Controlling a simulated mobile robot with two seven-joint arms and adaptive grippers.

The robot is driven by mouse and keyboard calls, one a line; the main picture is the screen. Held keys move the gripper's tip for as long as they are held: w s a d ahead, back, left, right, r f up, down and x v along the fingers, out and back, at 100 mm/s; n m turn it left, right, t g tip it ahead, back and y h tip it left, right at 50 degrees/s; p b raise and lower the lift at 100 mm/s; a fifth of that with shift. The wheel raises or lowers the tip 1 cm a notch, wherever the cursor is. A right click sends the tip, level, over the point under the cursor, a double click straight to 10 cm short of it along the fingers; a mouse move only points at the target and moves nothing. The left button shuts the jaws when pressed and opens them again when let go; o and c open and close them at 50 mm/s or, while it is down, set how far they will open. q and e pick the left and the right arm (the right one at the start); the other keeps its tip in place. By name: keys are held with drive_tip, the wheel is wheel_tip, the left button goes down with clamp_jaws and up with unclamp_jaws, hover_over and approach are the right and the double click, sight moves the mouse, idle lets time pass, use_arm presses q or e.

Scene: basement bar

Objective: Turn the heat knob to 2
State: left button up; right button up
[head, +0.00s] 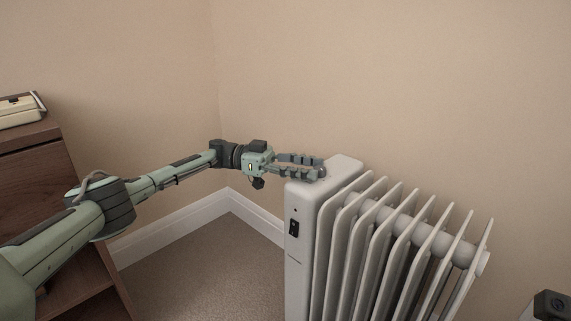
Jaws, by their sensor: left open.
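A white oil-filled radiator (333,189) with several upright fins stands at the right of the middle in the head view. Its end panel faces the front left and carries a small black switch (293,228). No heat knob can be made out; the fingers cover part of the top of the end housing. My left gripper (322,168) is open, with its fingertips at the top of that housing. I cannot tell whether they touch it.
A brown wooden cabinet (40,185) stands at the left with a pale device (20,109) on top. Beige walls meet in a corner behind the radiator, with white skirting (160,235). Carpet (205,275) is clear between cabinet and radiator. A dark object (551,305) shows at the lower right.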

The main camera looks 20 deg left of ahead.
use_arm(q)
drive_tip(key=s+a, duration=0.1)
drive_tip(key=a, duration=0.8)
drive_tip(key=shift+s+a, duration=0.1)
idle(0.3)
